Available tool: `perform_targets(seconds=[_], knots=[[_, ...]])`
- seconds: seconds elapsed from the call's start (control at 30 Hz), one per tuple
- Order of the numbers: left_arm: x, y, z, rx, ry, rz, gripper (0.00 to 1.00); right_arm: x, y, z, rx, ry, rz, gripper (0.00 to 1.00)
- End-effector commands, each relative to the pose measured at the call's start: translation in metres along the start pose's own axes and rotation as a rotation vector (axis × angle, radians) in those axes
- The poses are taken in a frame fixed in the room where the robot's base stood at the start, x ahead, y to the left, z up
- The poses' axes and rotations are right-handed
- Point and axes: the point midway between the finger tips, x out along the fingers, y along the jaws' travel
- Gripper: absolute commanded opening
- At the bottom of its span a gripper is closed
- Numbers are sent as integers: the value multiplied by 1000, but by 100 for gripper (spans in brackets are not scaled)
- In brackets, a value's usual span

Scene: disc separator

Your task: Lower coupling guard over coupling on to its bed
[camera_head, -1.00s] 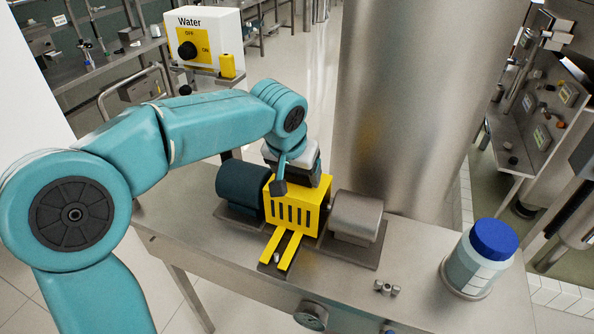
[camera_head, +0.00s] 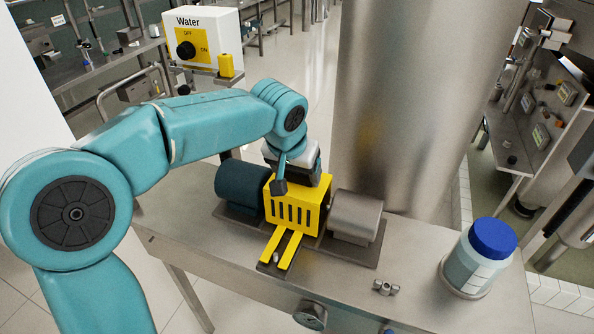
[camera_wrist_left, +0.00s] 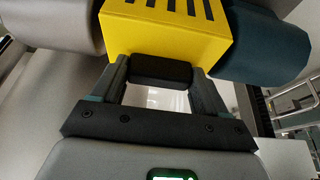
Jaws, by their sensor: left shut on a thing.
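The yellow slotted coupling guard (camera_head: 294,205) sits between the dark teal motor (camera_head: 241,188) and the grey cylindrical unit (camera_head: 355,216) on the bench. It looks level and spans the gap between them; the coupling is hidden beneath it. My left gripper (camera_head: 281,187) is behind and above the guard. In the left wrist view my left gripper (camera_wrist_left: 160,72) is shut on a black handle (camera_wrist_left: 161,71) on the side of the yellow guard (camera_wrist_left: 165,30). Whether the guard touches its bed (camera_head: 279,262) cannot be told. My right gripper is not in view.
A white jar with a blue lid (camera_head: 493,240) stands at the bench's right end. A small metal fitting (camera_head: 386,287) lies near the front edge. A large steel column (camera_head: 405,100) rises behind the bench. A Water switch box (camera_head: 203,40) stands at back left.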

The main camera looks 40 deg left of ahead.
Motion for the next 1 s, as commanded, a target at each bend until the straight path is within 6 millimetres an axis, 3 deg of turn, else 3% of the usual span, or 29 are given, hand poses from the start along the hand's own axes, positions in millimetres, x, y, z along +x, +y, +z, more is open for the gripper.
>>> perform_targets(seconds=[0.43,0.47,0.5,0.53,0.83,1.0], knots=[[6,0,2,0,2,0,13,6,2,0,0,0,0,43],[6,0,2,0,2,0,81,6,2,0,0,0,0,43],[6,0,2,0,2,0,94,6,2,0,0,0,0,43],[6,0,2,0,2,0,100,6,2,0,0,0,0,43],[1,0,2,0,2,0,100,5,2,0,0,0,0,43],[-30,0,1,0,7,1,100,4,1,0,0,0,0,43]])
